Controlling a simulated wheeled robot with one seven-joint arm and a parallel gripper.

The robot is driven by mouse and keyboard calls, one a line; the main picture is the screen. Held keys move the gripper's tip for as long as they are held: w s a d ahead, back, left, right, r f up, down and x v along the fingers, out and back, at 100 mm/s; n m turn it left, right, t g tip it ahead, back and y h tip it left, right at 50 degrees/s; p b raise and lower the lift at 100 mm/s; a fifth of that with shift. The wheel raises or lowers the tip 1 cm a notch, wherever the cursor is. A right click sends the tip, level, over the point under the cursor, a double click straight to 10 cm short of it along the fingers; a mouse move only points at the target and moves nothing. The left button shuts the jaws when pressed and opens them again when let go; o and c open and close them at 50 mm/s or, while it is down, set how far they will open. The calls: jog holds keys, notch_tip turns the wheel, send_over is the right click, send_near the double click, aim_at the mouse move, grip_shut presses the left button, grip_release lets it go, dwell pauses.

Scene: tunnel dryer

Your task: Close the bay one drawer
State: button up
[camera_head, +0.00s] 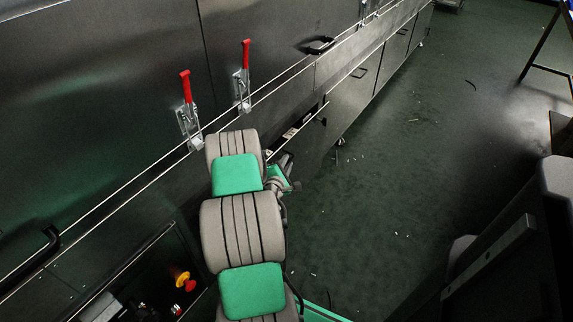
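A drawer (310,142) stands pulled out from the lower front of the dark dryer, beyond my arm. A narrow gap along its top shows small pale and brown things inside. Which bay it belongs to is not marked in view. My gripper (287,163) is at the near end of this drawer, small and partly hidden by my own grey and green arm. I cannot tell whether its fingers are open or shut, or whether it touches the drawer.
Two red-handled toggle clamps (187,88) (245,55) stand on the dryer panel. A thin rail (130,192) runs along it. An open compartment (150,245) at lower left holds a yellow and red knob (182,278). The green floor (400,180) right of the dryer is mostly clear, with small scraps.

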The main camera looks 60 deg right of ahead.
jog(key=shift+d, duration=0.1)
jog(key=shift+c, duration=0.5)
grip_shut()
jog(key=shift+s, duration=0.1)
dwell(0.7)
